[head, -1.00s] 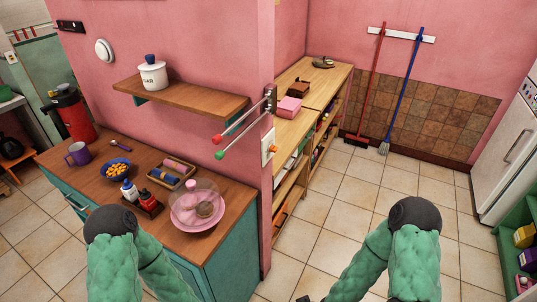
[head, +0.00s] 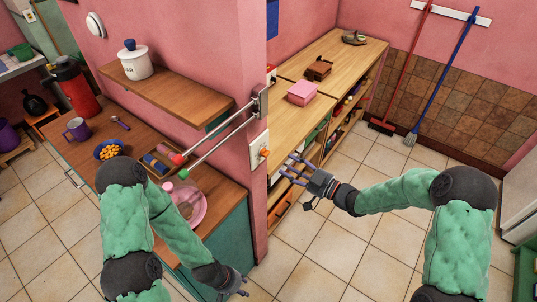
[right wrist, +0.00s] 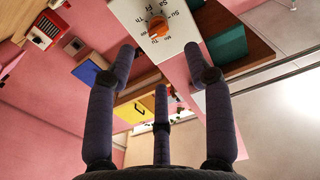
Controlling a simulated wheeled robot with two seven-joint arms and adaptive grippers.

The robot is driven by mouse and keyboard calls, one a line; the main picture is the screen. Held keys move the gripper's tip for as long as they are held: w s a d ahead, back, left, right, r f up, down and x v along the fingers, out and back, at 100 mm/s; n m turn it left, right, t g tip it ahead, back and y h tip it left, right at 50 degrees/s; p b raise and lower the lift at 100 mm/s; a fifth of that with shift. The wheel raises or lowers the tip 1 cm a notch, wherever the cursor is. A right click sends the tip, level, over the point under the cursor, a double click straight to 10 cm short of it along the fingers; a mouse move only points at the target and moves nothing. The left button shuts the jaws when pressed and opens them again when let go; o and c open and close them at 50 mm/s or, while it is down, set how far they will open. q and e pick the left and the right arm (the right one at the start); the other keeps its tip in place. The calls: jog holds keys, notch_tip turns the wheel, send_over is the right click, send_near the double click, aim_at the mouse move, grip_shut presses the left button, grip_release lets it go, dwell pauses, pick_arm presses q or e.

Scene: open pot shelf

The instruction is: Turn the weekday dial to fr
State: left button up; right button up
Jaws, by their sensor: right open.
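The weekday dial is an orange knob (head: 264,152) on a white plate (head: 258,143) on the end of the pink wall. In the right wrist view the orange knob (right wrist: 157,27) sits on the white plate (right wrist: 178,18) among black day letters. I cannot tell which day the knob points at. My right gripper (head: 289,168) is open and empty, to the right of the dial and a little lower in the head view. In the right wrist view its spread fingers (right wrist: 158,58) point toward the plate, apart from the knob. My left gripper (head: 243,285) is low at the bottom edge.
A bracket with red-tipped and green-tipped rods (head: 222,137) sticks out just above the dial. A shelf unit (head: 335,58) with a pink box (head: 302,93) stands behind.

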aim_at(268, 155)
jog(key=x, duration=0.9)
jog(key=shift+w+a+b, duration=0.2)
jog(key=shift+w+b, duration=0.05)
jog(key=shift+b, duration=0.15)
grip_shut()
